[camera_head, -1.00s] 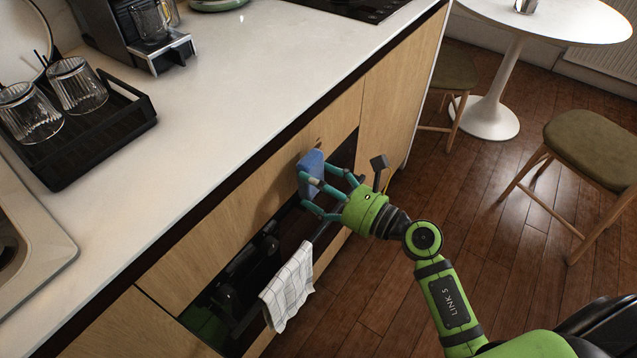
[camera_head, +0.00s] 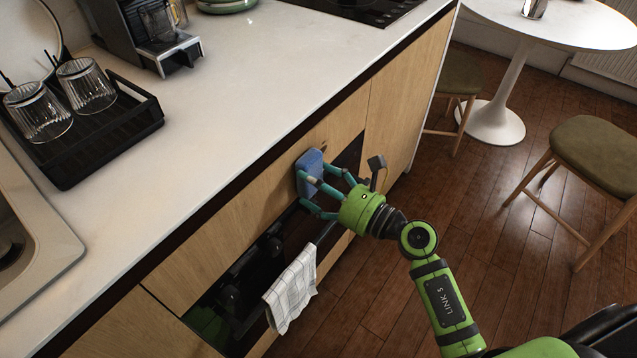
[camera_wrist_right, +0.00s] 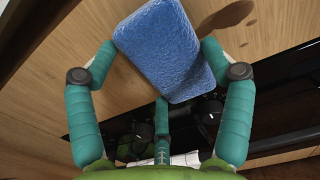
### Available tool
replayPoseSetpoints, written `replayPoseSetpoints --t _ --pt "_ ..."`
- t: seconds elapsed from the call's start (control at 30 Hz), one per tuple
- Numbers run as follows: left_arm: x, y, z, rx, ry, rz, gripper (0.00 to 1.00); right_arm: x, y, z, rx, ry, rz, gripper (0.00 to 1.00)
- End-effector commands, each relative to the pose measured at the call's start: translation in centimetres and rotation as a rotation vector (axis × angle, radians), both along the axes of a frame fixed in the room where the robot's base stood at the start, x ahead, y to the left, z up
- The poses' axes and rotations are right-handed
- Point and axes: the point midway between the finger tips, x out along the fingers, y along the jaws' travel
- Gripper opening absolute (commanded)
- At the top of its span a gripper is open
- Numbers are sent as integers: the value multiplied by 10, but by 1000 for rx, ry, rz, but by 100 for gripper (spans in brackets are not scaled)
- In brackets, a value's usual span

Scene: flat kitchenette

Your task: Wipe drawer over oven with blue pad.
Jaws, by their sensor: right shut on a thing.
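The blue pad (camera_head: 310,173) is held in my right gripper (camera_head: 318,187), against or very close to the wooden drawer front (camera_head: 267,187) above the oven. In the right wrist view the blue pad (camera_wrist_right: 170,48) sits tilted between the teal fingers of my right gripper (camera_wrist_right: 158,75), with the wood drawer front (camera_wrist_right: 245,45) behind it. A dark smudge (camera_wrist_right: 228,15) shows on the wood just right of the pad. The black oven (camera_head: 240,285) lies below the drawer. My left gripper is not in view.
A checked towel (camera_head: 291,290) hangs on the oven handle below my right gripper. The white countertop (camera_head: 235,90) overhangs the drawer. A black rack (camera_head: 100,135) with glasses stands on it. A stool (camera_head: 600,155) and round table (camera_head: 555,22) stand right, with open floor between.

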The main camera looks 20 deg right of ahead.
Motion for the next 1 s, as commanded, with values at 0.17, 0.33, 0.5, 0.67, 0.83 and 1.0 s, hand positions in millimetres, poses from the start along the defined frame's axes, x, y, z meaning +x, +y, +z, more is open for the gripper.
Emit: replayPoseSetpoints --t 0.17,0.33,0.5,0.67,0.83,1.0 --pt "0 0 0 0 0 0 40 2 2 0 1 1 0 55" --pt "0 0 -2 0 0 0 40 5 -2 -1 -1 0 0 55" --pt "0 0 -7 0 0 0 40 13 -13 -2 -4 -2 0 55" --pt "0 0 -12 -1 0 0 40 21 -25 -2 -4 0 0 55" --pt "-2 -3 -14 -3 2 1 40 26 -32 0 -1 -1 0 55" --pt "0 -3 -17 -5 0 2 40 30 -37 -2 -2 0 -1 55"
